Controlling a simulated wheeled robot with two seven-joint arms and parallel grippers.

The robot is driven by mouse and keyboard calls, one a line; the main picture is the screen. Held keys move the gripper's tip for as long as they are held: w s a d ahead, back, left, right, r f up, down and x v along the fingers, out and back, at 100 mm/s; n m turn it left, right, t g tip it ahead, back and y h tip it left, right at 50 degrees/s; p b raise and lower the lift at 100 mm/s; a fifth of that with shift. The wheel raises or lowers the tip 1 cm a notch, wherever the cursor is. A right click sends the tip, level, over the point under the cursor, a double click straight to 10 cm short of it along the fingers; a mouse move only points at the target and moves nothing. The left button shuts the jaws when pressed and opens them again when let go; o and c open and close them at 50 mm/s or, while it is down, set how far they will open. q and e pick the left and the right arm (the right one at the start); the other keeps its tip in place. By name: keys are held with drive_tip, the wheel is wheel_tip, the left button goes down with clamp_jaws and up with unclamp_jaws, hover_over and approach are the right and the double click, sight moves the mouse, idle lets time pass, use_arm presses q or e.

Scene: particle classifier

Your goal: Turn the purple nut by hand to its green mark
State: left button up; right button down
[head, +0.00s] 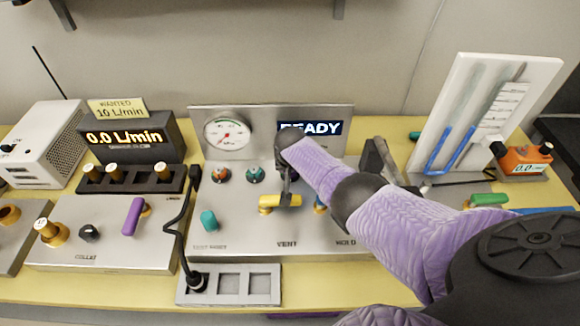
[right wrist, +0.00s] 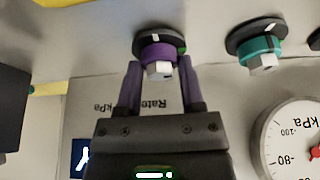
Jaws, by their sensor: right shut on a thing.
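The purple nut (right wrist: 157,53) sits on a black round dial (right wrist: 150,38) on the panel, with a silver hex end in its middle. A white line shows on the dial, and a small green mark (right wrist: 183,50) shows at its right edge in the right wrist view. My right gripper (right wrist: 160,66) has one finger on each side of the nut and is shut on it. In the head view my right gripper (head: 287,182) is at the panel under the READY display, and it and the arm hide the nut. My left gripper is out of view.
A teal nut (right wrist: 260,52) on its own dial is beside the purple one, with a pressure gauge (right wrist: 294,140) near it. An orange nut (head: 222,175) is farther left in the head view. A yellow handle (head: 280,201) lies just below my gripper.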

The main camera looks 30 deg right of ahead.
drive_tip(key=shift+r, duration=0.1)
idle(0.6)
drive_tip(key=shift+c, duration=1)
unclamp_jaws()
drive_tip(key=p+v, duration=0.8)
drive_tip(key=v, duration=0.2)
